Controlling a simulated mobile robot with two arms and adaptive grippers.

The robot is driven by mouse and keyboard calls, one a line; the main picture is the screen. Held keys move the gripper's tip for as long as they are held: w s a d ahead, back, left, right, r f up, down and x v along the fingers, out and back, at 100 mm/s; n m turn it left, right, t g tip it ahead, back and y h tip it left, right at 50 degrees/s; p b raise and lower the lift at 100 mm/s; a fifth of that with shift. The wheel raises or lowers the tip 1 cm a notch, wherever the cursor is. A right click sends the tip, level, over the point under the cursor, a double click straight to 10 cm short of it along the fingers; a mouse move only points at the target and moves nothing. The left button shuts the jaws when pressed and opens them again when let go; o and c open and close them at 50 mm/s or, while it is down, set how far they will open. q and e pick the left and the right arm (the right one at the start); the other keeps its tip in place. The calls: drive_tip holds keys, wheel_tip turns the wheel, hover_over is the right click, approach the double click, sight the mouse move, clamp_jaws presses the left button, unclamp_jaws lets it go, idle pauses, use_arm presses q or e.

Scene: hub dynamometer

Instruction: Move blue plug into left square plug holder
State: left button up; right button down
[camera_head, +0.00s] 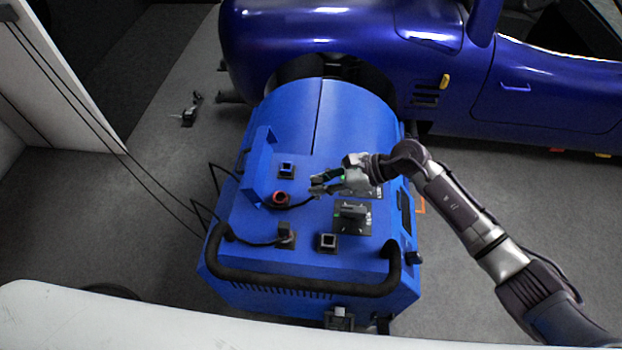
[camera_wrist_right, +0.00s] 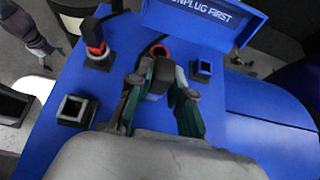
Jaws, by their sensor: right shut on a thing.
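My right gripper (camera_head: 318,187) is above the top of the blue machine. It is shut on a dark plug, which shows between the fingers in the right wrist view (camera_wrist_right: 162,74); no blue shows clearly on it. A black cable runs from the gripper's tip towards a red ring (camera_head: 281,198). The left square plug holder (camera_wrist_right: 75,110) is empty and apart from the gripper; in the head view it is near the handle (camera_head: 328,242). Another square holder (camera_head: 286,170) is empty. A red-marked plug (camera_wrist_right: 95,36) stands upright in a third holder. My left gripper is out of view.
The blue machine (camera_head: 320,130) has a raised blue panel (camera_head: 262,165) beside the holders. A black switch block (camera_head: 352,214) and a black handle bar (camera_head: 300,287) are close by. A blue car (camera_head: 450,60) stands behind. Black cables hang at the left.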

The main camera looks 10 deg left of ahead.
drive_tip(key=s+d+p, duration=0.1)
drive_tip(key=s, duration=0.2)
drive_tip(key=s+d+p, duration=0.1)
drive_tip(key=s+p, duration=0.1)
drive_tip(key=s, duration=0.1)
drive_tip(key=s+d+p, duration=0.1)
drive_tip(key=s, duration=0.3)
drive_tip(key=shift+d+f, duration=0.2)
drive_tip(key=shift+d, duration=0.15)
drive_tip(key=shift+f, duration=0.25)
idle(0.4)
drive_tip(key=shift+w, duration=0.1)
drive_tip(key=shift+b, duration=0.3)
idle(0.9)
drive_tip(key=shift+f, duration=0.2)
